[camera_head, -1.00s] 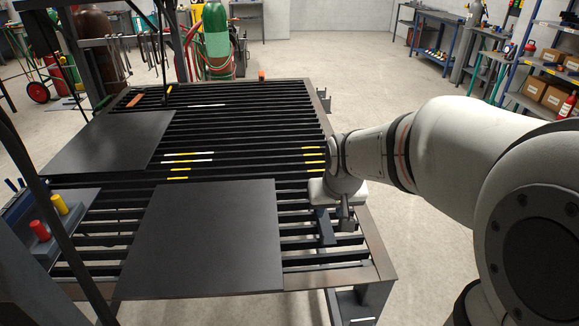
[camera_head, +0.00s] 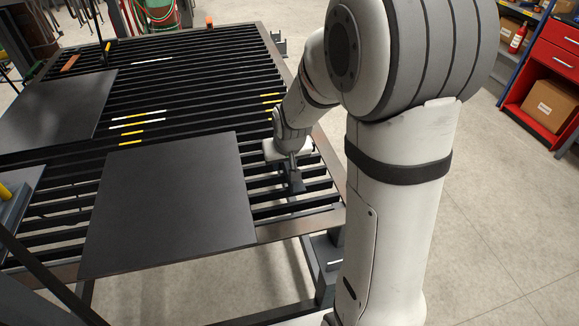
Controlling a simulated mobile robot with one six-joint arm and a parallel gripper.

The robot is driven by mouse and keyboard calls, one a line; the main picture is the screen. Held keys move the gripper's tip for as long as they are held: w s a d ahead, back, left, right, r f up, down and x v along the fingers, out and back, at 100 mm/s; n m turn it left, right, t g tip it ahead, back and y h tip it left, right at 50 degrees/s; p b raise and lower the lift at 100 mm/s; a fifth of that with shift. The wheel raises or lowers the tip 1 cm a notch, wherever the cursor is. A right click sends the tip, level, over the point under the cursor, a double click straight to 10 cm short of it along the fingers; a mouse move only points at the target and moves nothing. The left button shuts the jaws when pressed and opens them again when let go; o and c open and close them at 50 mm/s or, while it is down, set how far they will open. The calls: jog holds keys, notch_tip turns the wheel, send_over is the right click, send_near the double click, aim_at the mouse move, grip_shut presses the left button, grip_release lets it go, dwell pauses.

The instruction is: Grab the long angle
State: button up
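My gripper (camera_head: 293,178) points down over the right side of the slatted table (camera_head: 318,229), just right of the near dark plate (camera_head: 168,205). Its dark fingers are small and merge with the black slats, so I cannot tell whether they are open or hold anything. I cannot pick out a long angle for certain among the dark slats. Short yellow and white strips (camera_head: 138,118) show on the slats left of the gripper, and more yellow strips (camera_head: 270,97) show beside my arm.
A second dark plate (camera_head: 55,108) lies on the table's far left. A red cabinet (camera_head: 552,65) with a cardboard box (camera_head: 548,108) stands at the right. The floor (camera_head: 490,220) right of my arm is clear. A dark post crosses the lower left.

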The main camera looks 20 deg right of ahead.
grip_shut()
dwell(0.6)
